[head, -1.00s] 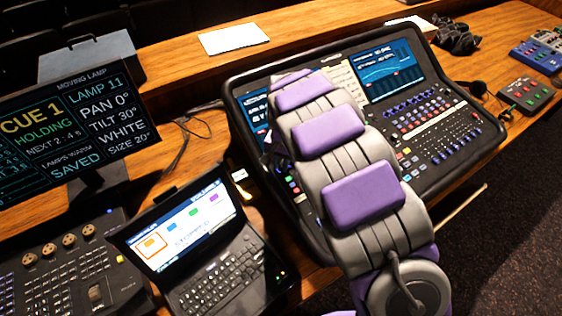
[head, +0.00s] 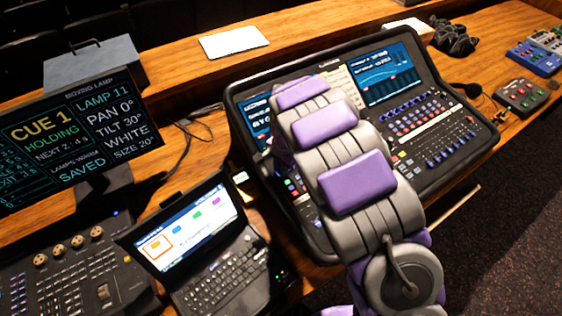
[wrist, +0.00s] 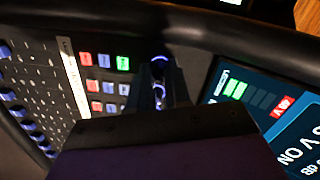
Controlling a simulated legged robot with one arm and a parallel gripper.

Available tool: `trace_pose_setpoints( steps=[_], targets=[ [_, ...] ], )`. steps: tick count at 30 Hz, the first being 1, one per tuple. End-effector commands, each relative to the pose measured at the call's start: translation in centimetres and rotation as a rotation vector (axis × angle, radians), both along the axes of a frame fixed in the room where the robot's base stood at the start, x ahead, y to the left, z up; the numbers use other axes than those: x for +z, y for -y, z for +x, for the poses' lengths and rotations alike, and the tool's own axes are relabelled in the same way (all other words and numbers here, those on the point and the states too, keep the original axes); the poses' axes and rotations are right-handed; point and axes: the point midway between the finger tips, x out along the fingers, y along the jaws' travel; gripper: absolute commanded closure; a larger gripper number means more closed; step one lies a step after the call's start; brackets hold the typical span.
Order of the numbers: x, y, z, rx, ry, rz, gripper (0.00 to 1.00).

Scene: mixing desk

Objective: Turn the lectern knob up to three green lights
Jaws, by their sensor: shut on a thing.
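The mixing desk (head: 452,175) stands tilted on the wooden bench in the head view, with my arm reaching across it. My gripper (wrist: 159,92) is hidden behind the arm there, but shows in the wrist view. Its two dark fingers are shut around a small knob (wrist: 160,60) with a glowing blue ring, mostly hidden between them.
Red, green and blue buttons (wrist: 107,86) sit close left of my gripper, with blue-capped faders further left. A raised dark rim (wrist: 150,24) runs along the desk's edge. A laptop (head: 215,270) and a lighting console (head: 70,275) stand left of the desk.

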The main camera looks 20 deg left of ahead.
Motion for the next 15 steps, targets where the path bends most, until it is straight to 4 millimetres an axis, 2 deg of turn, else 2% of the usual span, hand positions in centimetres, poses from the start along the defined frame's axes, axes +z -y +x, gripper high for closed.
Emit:
trace_pose_setpoints(
  steps=[1, 15],
  targets=[
    [0.58, -0.21, 0.15, -0.026, 0.004, 0.007, 1.0],
    [0.31, -0.3, 0.23, -0.169, -0.005, 0.019, 1.0]
  ],
)
